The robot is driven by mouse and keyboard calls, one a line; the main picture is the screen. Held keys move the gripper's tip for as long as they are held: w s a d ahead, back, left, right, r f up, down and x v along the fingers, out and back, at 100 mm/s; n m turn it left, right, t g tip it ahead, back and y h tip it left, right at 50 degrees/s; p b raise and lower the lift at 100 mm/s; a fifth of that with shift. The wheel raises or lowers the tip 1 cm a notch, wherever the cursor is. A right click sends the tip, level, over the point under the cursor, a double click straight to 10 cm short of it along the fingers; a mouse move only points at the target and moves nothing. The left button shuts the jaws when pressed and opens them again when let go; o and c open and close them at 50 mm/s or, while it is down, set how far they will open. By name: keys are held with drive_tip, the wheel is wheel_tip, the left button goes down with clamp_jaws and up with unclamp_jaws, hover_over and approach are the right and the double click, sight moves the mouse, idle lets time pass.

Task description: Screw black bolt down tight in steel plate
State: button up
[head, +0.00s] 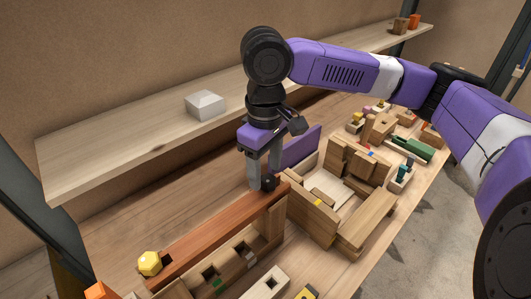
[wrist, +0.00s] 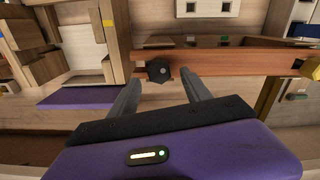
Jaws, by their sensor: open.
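The black bolt (wrist: 159,70) shows its dark hexagonal head in the wrist view, at the left end of a long reddish-brown beam (wrist: 240,62). In the head view the beam (head: 215,232) runs from front left up to my gripper (head: 262,186). My gripper (wrist: 161,77) is open, pointing down, with one finger on each side of the bolt head. The fingers look apart from the head; I cannot tell their exact height against it. The steel plate is not clearly visible; the bolt's shank is hidden, so how deep it sits cannot be told.
A yellow hexagonal piece (head: 150,263) sits at the beam's other end. A wooden box-like assembly (head: 318,222) stands close to the right of my gripper. A shelf with a white block (head: 205,104) runs behind. Several small parts crowd the right of the bench.

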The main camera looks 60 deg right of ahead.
drive_tip(key=shift+f, duration=1.1)
clamp_jaws()
